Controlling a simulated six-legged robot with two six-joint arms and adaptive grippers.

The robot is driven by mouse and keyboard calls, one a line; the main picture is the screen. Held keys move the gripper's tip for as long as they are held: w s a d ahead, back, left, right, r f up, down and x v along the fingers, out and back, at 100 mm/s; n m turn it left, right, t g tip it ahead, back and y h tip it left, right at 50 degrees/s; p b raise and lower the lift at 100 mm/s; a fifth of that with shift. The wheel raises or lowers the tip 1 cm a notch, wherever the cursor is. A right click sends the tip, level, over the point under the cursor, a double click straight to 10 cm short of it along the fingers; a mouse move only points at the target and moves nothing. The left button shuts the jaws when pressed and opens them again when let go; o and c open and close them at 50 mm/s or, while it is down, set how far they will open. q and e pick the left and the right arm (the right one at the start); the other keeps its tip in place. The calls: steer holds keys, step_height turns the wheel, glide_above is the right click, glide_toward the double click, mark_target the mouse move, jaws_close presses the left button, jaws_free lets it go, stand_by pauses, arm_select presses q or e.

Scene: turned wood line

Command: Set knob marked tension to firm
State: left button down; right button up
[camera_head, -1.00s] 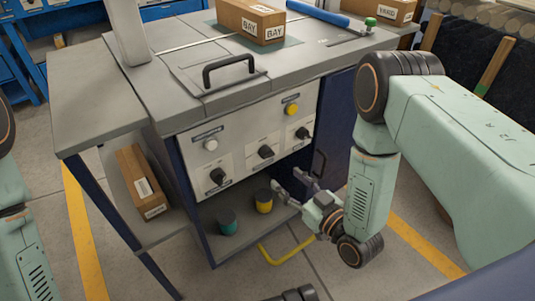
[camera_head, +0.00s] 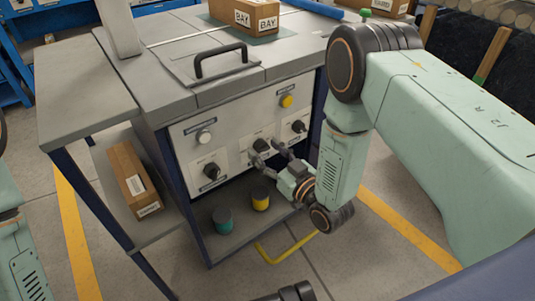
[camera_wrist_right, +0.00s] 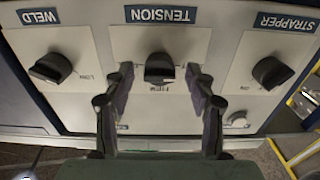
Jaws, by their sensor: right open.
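The tension knob (camera_wrist_right: 159,69) is a black turn knob on a pale plate under a dark label reading TENSION, in the middle of the right wrist view. It also shows as the middle lower knob (camera_head: 261,145) on the cabinet front in the head view. I see no contact. My left gripper is out of view.
Knobs marked WELD (camera_wrist_right: 50,69) and STRAPPER (camera_wrist_right: 272,72) flank it. A white button (camera_head: 203,136) and a yellow button (camera_head: 286,101) sit above. A teal pot (camera_head: 222,220) and a yellow pot (camera_head: 260,198) stand on the shelf below. A black handle (camera_head: 222,58) tops the cabinet.

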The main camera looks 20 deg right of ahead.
steer(key=shift+c, duration=0.2)
steer(key=c, duration=1.1)
steer(key=m+p, duration=0.2)
steer(key=m, duration=0.2)
steer(key=shift+r, duration=0.1)
steer(key=m+p, duration=0.1)
steer(key=m, duration=0.3)
steer(key=shift+p, duration=0.35)
steer(key=m+p, duration=0.1)
steer(key=m, duration=0.4)
steer(key=m+p, duration=0.1)
steer(key=m, duration=0.3)
steer(key=shift+m, duration=0.3)
